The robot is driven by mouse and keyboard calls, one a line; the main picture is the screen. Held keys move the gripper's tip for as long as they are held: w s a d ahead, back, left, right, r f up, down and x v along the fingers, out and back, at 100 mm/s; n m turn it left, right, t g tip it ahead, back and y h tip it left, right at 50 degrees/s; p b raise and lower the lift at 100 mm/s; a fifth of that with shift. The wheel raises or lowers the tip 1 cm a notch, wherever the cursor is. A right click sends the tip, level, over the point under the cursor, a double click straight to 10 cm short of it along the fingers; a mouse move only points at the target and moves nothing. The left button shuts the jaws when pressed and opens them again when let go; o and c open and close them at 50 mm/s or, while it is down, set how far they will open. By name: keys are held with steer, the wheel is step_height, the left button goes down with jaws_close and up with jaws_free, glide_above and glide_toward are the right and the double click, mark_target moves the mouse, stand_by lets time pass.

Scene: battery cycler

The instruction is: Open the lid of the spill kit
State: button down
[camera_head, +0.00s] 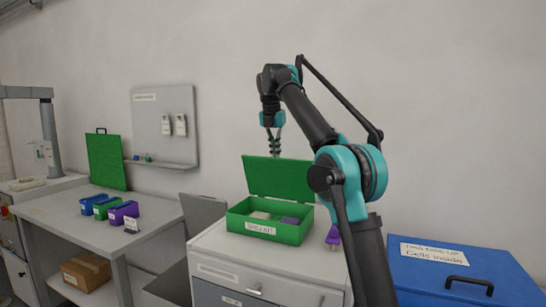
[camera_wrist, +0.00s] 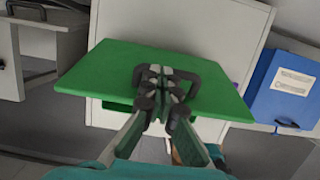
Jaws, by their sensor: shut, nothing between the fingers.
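The green spill kit (camera_head: 265,228) stands on a grey-white cabinet in the head view, with a white label on its front. Its green lid (camera_head: 280,177) is raised, hinged at the back edge, and the inside is exposed. Several small items, including a pale one (camera_head: 260,215) and a purple one (camera_head: 290,220), lie inside. My gripper (camera_head: 275,150) is just above the lid's raised edge. In the wrist view my gripper (camera_wrist: 160,72) is shut and empty, in front of the lid (camera_wrist: 110,72) at its dark handle (camera_wrist: 210,77); I cannot tell whether they touch.
A blue box (camera_head: 450,275) with a dark handle and a label stands at the right. A grey table (camera_head: 70,215) at the left holds several coloured bins and an upright green panel (camera_head: 106,160). The wall is close behind the cabinet.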

steer(key=shift+w+d+r, duration=0.1)
steer(key=shift+w+d, duration=0.1)
steer(key=shift+w, duration=0.3)
steer(key=shift+w+d, duration=0.15)
steer(key=shift+w, duration=0.3)
